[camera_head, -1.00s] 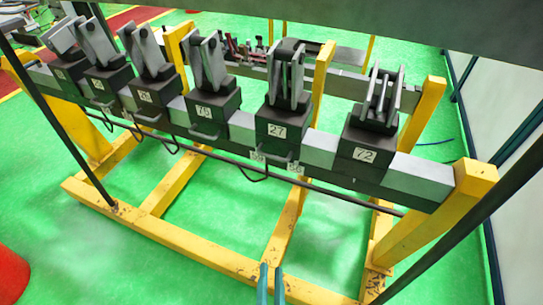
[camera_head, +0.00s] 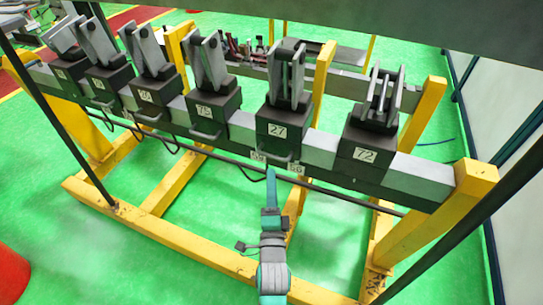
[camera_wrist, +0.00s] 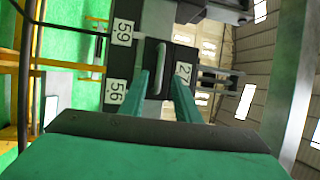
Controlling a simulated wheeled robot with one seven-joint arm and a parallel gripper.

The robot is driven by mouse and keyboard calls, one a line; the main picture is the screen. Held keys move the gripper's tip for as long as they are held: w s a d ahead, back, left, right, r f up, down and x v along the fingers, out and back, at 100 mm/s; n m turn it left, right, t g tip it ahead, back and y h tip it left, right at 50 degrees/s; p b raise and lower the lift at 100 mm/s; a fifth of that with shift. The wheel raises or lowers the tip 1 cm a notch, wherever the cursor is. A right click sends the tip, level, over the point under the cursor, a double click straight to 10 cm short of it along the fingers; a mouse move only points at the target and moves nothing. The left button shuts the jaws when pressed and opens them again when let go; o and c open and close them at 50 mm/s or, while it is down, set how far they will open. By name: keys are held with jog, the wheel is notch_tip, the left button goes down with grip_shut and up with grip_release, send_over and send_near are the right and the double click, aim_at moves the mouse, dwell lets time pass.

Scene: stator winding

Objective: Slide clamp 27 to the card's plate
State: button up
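Clamp 27 (camera_head: 283,120) is a dark block with two grey upright jaws, sitting on the grey rail (camera_head: 320,148). Its number label and pale bar handle (camera_wrist: 157,68) show in the wrist view. The small number plates 59 (camera_head: 258,156) and 56 (camera_head: 296,169) are on the rail below it, one on each side of the handle. My gripper (camera_head: 271,172) points up toward the clamp's handle. In the wrist view my gripper (camera_wrist: 160,78) has its two teal fingers apart, with the handle seen between their tips. I cannot tell whether they touch it. No card is seen.
Clamp 72 (camera_head: 370,135) stands to the right and clamp 75 (camera_head: 212,110) to the left, with several more clamps further left. A yellow frame (camera_head: 420,225) carries the rail. A thin dark bar (camera_head: 330,188) runs below the rail. Green floor is open in front.

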aim_at(271, 155)
jog(key=w, duration=0.3)
jog(key=w+r, duration=0.1)
jog(key=w, duration=0.5)
jog(key=shift+w+r, duration=0.15)
jog(key=shift+r, duration=0.15)
jog(key=shift+c, duration=0.5)
grip_shut()
